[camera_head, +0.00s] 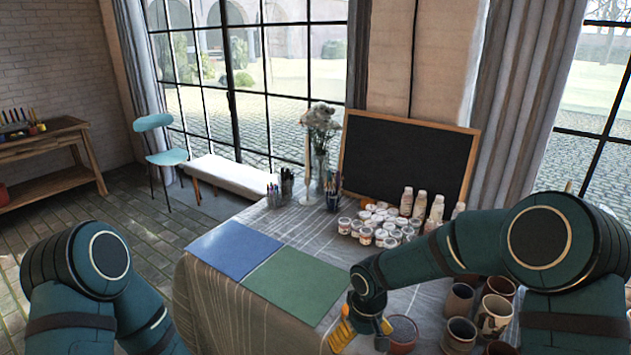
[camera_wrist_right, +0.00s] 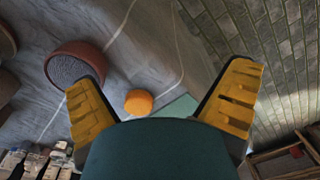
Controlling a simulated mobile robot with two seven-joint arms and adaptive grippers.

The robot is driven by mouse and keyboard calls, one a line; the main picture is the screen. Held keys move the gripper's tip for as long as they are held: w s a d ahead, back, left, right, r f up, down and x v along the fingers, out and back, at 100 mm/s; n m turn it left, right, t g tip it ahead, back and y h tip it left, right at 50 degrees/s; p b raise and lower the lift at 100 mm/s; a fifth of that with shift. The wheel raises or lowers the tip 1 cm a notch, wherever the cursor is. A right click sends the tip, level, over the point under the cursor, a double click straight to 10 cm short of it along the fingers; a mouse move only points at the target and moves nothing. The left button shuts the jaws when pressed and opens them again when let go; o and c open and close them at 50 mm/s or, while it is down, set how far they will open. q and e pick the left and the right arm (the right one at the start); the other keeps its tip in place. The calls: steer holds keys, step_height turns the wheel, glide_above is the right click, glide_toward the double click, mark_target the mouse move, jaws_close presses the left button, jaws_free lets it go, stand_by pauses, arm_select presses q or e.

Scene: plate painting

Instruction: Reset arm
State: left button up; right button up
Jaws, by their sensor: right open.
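My right gripper (camera_head: 362,330) is low over the front of the table, just off the near right corner of the green mat (camera_head: 295,284). Its yellow fingers are spread wide with nothing between them in the right wrist view (camera_wrist_right: 160,85). A small round orange object (camera_wrist_right: 139,102) shows below and between the fingers, apart from them, beside the edge of the green mat (camera_wrist_right: 180,107). A reddish-brown bowl (camera_wrist_right: 76,62) is near one finger, and it also shows beside the gripper in the head view (camera_head: 402,331). My left arm is at the lower left; its gripper is out of frame.
A blue mat (camera_head: 233,249) lies beside the green one. Several cups and pots (camera_head: 494,314) crowd the table's right side. Paint jars (camera_head: 380,222), white bottles (camera_head: 420,205) and a blackboard (camera_head: 408,155) stand behind. The mats are bare.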

steer(key=s+f+m+t+y, duration=0.1)
steer(key=s+f+m+y, duration=0.2)
steer(key=s+f, duration=1)
steer(key=s+m, duration=0.3)
steer(key=s, duration=0.1)
steer(key=shift+f+t, duration=0.2)
steer(key=shift+t, duration=0.1)
